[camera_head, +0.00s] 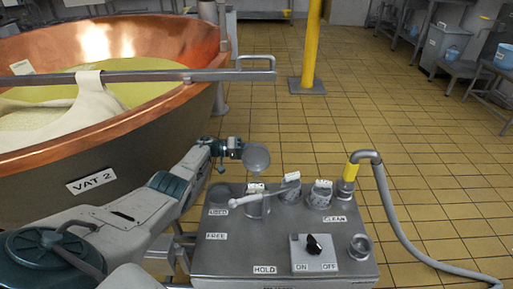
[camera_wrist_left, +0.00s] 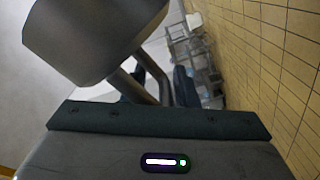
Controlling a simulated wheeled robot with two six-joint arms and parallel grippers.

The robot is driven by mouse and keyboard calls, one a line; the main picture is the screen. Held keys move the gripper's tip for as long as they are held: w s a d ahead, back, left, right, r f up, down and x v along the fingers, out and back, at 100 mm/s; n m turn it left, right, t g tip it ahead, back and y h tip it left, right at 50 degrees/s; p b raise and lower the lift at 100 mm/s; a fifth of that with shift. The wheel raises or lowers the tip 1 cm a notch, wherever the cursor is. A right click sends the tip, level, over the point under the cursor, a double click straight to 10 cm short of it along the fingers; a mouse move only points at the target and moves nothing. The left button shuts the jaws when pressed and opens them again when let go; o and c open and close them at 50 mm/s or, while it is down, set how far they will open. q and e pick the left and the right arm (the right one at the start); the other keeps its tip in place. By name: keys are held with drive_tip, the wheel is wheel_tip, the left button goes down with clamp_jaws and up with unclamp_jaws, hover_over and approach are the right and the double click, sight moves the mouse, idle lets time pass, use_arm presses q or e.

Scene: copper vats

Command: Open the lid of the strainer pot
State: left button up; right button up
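My left arm comes in from the left in the head view, and its gripper (camera_head: 240,150) is above the back left of the grey station. A round grey piece (camera_head: 256,158) is right at the gripper's tip, above a small metal pot (camera_head: 257,206) with a white label. I cannot tell whether this piece is a lid or whether it is held. In the left wrist view a large grey rounded body (camera_wrist_left: 90,38) is close in front of the fingers (camera_wrist_left: 150,82) and hides their tips. My right gripper is not in view.
Other labelled pots (camera_head: 320,197) stand on the grey station (camera_head: 230,258), with a light handle (camera_head: 277,188) lying across. An on/off switch box (camera_head: 314,253) is in front, a hose (camera_head: 388,205) at right. The copper vat (camera_head: 130,140) fills the left. Tiled floor lies behind.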

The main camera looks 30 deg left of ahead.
use_arm(q)
drive_tip(key=shift+s+d, duration=0.1)
drive_tip(key=shift+s, duration=0.05)
use_arm(e)
drive_tip(key=shift+s, duration=0.1)
use_arm(q)
drive_tip(key=shift+s+a, duration=0.15)
drive_tip(key=shift+a, duration=0.25)
drive_tip(key=b+v, duration=0.1)
drive_tip(key=v, duration=0.9)
use_arm(e)
drive_tip(key=shift+w+a+f+t, duration=0.25)
drive_tip(key=shift+a+f+t, duration=0.05)
drive_tip(key=shift+f+t, duration=0.1)
drive_tip(key=shift+w+r, duration=0.15)
